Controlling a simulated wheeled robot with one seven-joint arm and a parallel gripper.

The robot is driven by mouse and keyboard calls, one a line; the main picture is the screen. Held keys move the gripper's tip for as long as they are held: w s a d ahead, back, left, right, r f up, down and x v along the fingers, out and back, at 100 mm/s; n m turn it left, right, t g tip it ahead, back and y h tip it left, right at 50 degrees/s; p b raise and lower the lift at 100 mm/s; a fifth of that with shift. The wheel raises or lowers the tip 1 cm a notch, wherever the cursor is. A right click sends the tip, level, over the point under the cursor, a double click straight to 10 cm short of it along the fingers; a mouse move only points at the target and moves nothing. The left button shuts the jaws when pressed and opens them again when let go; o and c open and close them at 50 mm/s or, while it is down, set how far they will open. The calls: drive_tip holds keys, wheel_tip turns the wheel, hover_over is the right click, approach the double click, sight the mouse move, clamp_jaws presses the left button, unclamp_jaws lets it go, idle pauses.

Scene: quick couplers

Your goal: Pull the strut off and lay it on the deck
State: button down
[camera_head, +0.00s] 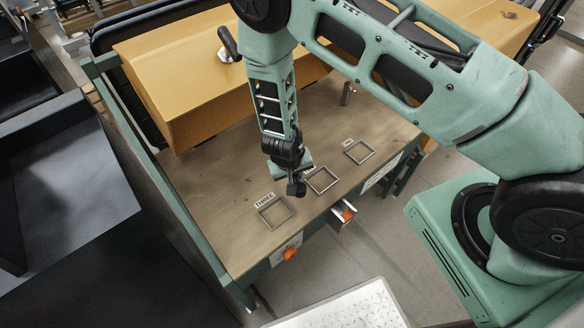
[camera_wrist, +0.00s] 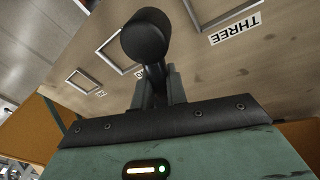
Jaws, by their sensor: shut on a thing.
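My gripper (camera_head: 291,172) is shut on a dark piece, which I take to be the strut (camera_head: 297,188). It hangs over the wooden deck (camera_head: 222,190), close to the middle square frame (camera_head: 330,188). In the wrist view the strut (camera_wrist: 146,38) shows a thick round black end and a thinner neck between the fingers (camera_wrist: 158,88). I cannot tell whether it touches the deck. A frame (camera_head: 265,221) labelled THREE lies to the left and another frame (camera_head: 367,158) to the right. The middle label is mostly hidden by my gripper.
A yellow housing (camera_head: 160,75) stands along the back of the deck. A black handle on a silver seat (camera_head: 225,55) is on it. Orange-fronted fittings (camera_head: 291,254) sit along the deck's front edge. The deck left of the THREE frame is clear.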

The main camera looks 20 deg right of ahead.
drive_tip(key=shift+r+p, duration=0.2)
drive_tip(key=shift+p, duration=0.1)
wheel_tip(320, 180, down, 8)
drive_tip(key=b, duration=0.5)
drive_tip(key=shift+f, duration=0.1)
idle(0.7)
drive_tip(key=c, duration=1.3)
unclamp_jaws()
drive_tip(key=shift+c, duration=0.2)
drive_tip(key=shift+a, duration=0.2)
drive_tip(key=p+v, duration=0.1)
drive_tip(key=v, duration=0.4)
drive_tip(key=p+v, duration=0.1)
drive_tip(key=v, duration=0.5)
drive_tip(key=p+v, duration=0.1)
drive_tip(key=v, duration=0.5)
drive_tip(key=shift+d+r, duration=0.25)
